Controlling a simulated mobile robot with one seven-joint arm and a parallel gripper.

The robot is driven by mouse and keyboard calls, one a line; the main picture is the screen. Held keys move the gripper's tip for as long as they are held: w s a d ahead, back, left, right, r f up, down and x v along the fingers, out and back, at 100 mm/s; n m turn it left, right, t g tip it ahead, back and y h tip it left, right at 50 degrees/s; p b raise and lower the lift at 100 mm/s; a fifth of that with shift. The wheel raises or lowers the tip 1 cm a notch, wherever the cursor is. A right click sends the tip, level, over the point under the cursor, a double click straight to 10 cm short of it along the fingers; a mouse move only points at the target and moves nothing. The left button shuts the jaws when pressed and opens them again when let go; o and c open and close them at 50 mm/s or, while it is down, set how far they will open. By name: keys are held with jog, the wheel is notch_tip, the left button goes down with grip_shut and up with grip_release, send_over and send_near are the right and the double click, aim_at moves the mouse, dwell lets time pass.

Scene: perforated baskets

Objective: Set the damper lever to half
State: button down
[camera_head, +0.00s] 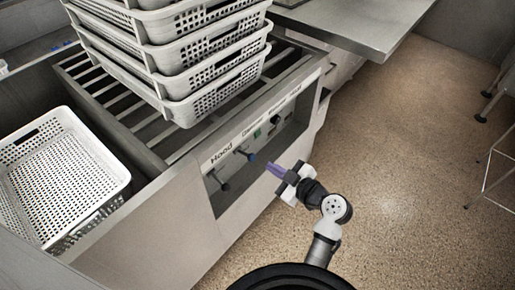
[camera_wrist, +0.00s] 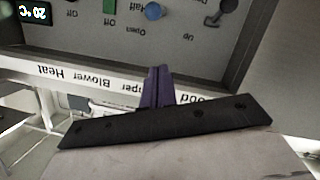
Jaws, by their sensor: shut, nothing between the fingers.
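The damper lever has a blue knob (camera_head: 251,157) and stands on the recessed control panel below the slatted rack. My gripper (camera_head: 271,167) has purple fingers, shut and empty, in front of the panel just right of the blue knob. In the wrist view the gripper (camera_wrist: 157,72) points at the panel's label edge, with a visible gap to the knob.
The hood lever (camera_head: 224,186), with a dark knob, is left of the damper lever. A green switch (camera_head: 257,133) and black dial (camera_head: 275,119) are to its right. Stacked white baskets (camera_head: 218,88) stand above, and another basket (camera_head: 64,180) is at left.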

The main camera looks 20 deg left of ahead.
jog(key=p, duration=0.3)
send_over(250, 159)
jog(key=s+d, duration=0.2)
jog(key=s, duration=0.1)
jog(key=f, duration=0.2)
jog(key=w+f, duration=0.1)
jog(key=f, duration=0.1)
jog(key=shift+w+a+p, duration=0.1)
jog(key=shift+w+p, duration=0.15)
jog(key=shift+p, duration=0.15)
jog(key=shift+w+f, duration=0.25)
jog(key=shift+f, duration=0.4)
jog(key=f+y+b, duration=0.1)
jog(key=b, duration=0.4)
jog(key=f+y+b, duration=0.1)
jog(key=b, duration=0.4)
jog(key=shift+s+d+f+t, duration=0.1)
jog(key=shift+d+t, duration=0.25)
jog(key=shift+t, duration=0.05)
jog(key=shift+b, duration=0.8)
jog(key=shift+r, duration=0.3)
